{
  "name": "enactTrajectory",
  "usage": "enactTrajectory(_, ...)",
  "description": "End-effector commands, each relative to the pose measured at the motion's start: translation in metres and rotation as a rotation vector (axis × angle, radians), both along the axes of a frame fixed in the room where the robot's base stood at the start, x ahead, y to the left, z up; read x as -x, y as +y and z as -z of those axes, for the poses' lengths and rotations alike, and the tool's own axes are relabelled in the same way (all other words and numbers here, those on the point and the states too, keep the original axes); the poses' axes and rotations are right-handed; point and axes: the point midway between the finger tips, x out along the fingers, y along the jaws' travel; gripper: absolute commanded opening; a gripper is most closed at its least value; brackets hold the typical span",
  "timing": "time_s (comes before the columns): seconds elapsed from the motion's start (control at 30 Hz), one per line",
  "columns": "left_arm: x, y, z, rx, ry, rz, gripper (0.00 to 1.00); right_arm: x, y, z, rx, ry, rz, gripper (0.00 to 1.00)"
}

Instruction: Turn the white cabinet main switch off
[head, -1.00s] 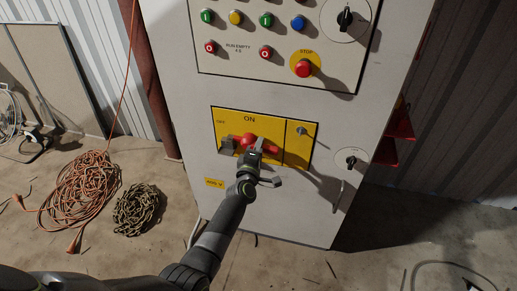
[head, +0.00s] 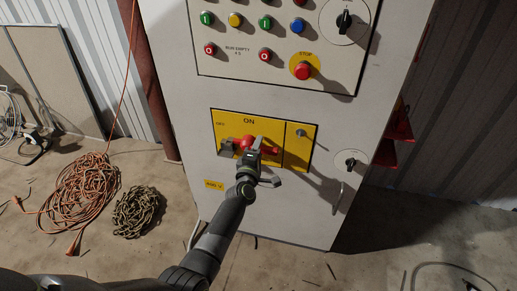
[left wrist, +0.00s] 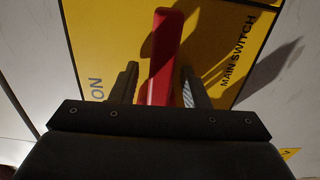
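The white cabinet (head: 350,125) stands upright in the middle of the head view. Its main switch is a yellow plate (head: 297,158) marked ON and OFF, with a red handle (head: 245,143) lying roughly sideways below the word ON. The left wrist view shows the red handle (left wrist: 163,55) between the two fingers of my left gripper (left wrist: 160,85), with a visible gap on each side. The left gripper is open around the handle; in the head view it (head: 255,150) covers part of it. My right gripper is not in view.
Above the plate is a panel with coloured buttons and a red stop button (head: 303,71). A small rotary switch (head: 351,161) sits right of the plate. An orange cable coil (head: 80,190) and a dark chain pile (head: 138,211) lie on the floor at left.

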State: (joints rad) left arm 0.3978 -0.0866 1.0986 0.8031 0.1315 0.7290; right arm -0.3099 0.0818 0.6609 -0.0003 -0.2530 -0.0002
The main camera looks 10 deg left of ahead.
Motion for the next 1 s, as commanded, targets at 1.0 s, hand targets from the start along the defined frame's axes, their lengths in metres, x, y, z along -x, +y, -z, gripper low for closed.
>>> enactTrajectory(1.0, 0.109, 0.004, 0.002, 0.0, 0.0, -0.001, 0.42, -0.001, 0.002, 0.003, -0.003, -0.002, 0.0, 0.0)
